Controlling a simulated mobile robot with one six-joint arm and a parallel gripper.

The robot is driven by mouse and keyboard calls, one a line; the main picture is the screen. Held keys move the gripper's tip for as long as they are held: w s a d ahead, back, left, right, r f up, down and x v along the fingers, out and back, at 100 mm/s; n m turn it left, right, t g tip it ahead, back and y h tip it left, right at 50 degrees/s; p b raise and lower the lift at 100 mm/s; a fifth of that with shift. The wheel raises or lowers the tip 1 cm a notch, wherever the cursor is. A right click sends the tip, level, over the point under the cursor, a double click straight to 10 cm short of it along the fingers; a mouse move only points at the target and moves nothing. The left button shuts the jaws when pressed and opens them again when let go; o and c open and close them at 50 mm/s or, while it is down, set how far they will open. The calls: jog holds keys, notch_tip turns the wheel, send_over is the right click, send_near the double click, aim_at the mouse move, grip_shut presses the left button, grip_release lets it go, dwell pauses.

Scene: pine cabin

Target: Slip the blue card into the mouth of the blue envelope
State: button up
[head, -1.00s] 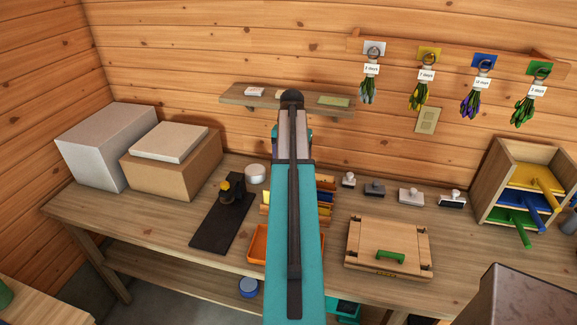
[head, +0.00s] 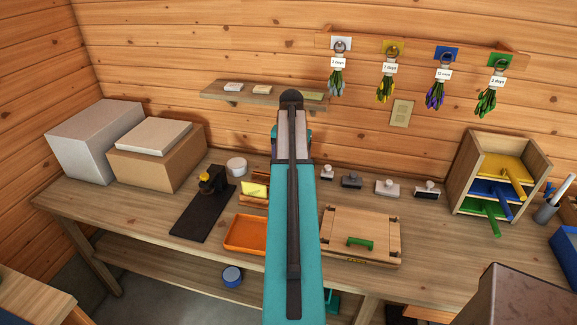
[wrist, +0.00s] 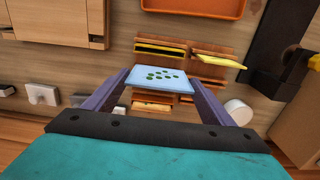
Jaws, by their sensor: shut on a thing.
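A pale blue card (wrist: 160,78) with several green dots is held flat between the two purple fingers of my gripper (wrist: 160,84), seen in the wrist view. My gripper is shut on the card's sides. Beyond and below the card is a wooden rack (wrist: 190,46) with several slots, partly covered by the card. A yellow piece (wrist: 222,61) stands out of one slot; it also shows in the head view (head: 255,190). I cannot make out the blue envelope; it may be hidden by the card or arm. My arm hides the gripper in the head view.
An orange tray (head: 246,234) lies in front of the rack. A wooden box with a green handle (head: 360,243) is to the right, with several stamps (head: 387,187) behind it. A black stand (head: 205,213) and a white round tub (head: 237,166) are to the left.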

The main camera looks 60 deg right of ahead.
jog(key=shift+s, duration=0.2)
jog(key=shift+s+d+r, duration=0.1)
jog(key=shift+s, duration=0.25)
jog(key=w+a+r+n, duration=0.1)
jog(key=w+a+n, duration=0.7)
jog(key=a, duration=1.1)
jog(key=w+a+n, duration=0.5)
jog(key=w+a, duration=0.5)
jog(key=a, duration=1)
jog(key=w+a+r+n, duration=0.1)
jog(key=w+a+n, duration=0.7)
jog(key=a, duration=1.1)
notch_tip(320, 180, down, 9)
jog(key=w+b, duration=0.1)
jog(key=b, duration=0.8)
jog(key=shift+a+f+m, duration=0.2)
jog(key=shift+m, duration=0.2)
